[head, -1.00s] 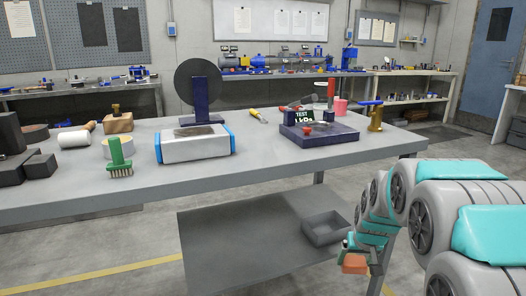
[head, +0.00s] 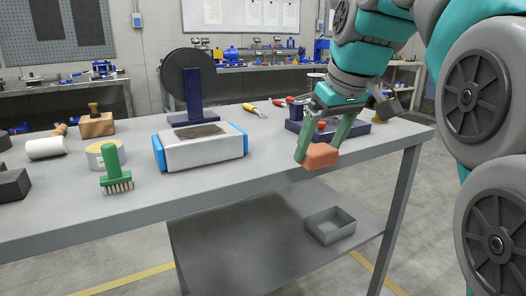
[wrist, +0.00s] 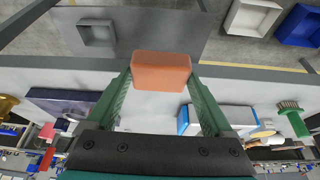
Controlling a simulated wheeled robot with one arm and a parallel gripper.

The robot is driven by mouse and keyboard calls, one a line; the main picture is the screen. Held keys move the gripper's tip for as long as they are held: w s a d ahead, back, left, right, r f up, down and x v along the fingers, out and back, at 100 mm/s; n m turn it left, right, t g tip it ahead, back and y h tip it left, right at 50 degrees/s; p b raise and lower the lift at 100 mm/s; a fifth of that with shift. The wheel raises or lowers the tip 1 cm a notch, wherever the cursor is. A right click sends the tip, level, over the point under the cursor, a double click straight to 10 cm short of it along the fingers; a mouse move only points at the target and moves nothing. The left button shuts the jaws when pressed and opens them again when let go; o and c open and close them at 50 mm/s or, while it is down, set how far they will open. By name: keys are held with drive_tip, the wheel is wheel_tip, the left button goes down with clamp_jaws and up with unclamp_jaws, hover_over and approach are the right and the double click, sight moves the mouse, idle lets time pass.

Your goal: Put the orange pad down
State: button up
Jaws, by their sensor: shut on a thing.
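The orange pad (head: 320,156) is a small block held between the green fingers of my gripper (head: 322,148). In the head view it shows at the front edge of the grey table (head: 270,180), to the right of the silver box with blue ends. In the wrist view the pad (wrist: 161,71) sits between the two fingertips of my gripper (wrist: 160,80), with the table's edge and lower shelf behind it. The pad appears to be held above the tabletop; its exact height is hard to tell.
A silver box with blue ends (head: 200,150) stands on the table left of the pad. A dark blue test stand (head: 352,133) is behind my gripper, partly hidden. A green brush (head: 113,170) stands farther left. A grey tray (head: 331,229) lies on the lower shelf. Tabletop between box and stand is clear.

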drive_tip(key=shift+s+a+r, duration=0.5)
drive_tip(key=shift+s+r, duration=0.2)
drive_tip(key=shift+r, duration=0.2)
drive_tip(key=shift+w+a, duration=0.25)
drive_tip(key=w+a+p, duration=0.1)
drive_tip(key=w+a, duration=0.1)
drive_tip(key=w, duration=0.2)
drive_tip(key=w+a+f, duration=0.1)
drive_tip(key=w+a, duration=0.1)
drive_tip(key=w, duration=0.2)
drive_tip(key=w+a+p, duration=0.1)
drive_tip(key=w+a, duration=0.1)
drive_tip(key=w, duration=0.3)
drive_tip(key=shift+a+f+p, duration=0.15)
drive_tip(key=shift+a+p, duration=0.15)
drive_tip(key=shift+a, duration=0.05)
drive_tip(key=shift+w+a, duration=0.15)
drive_tip(key=shift+f, duration=1.8)
drive_tip(key=shift+f, duration=0.1)
drive_tip(key=o, duration=0.9)
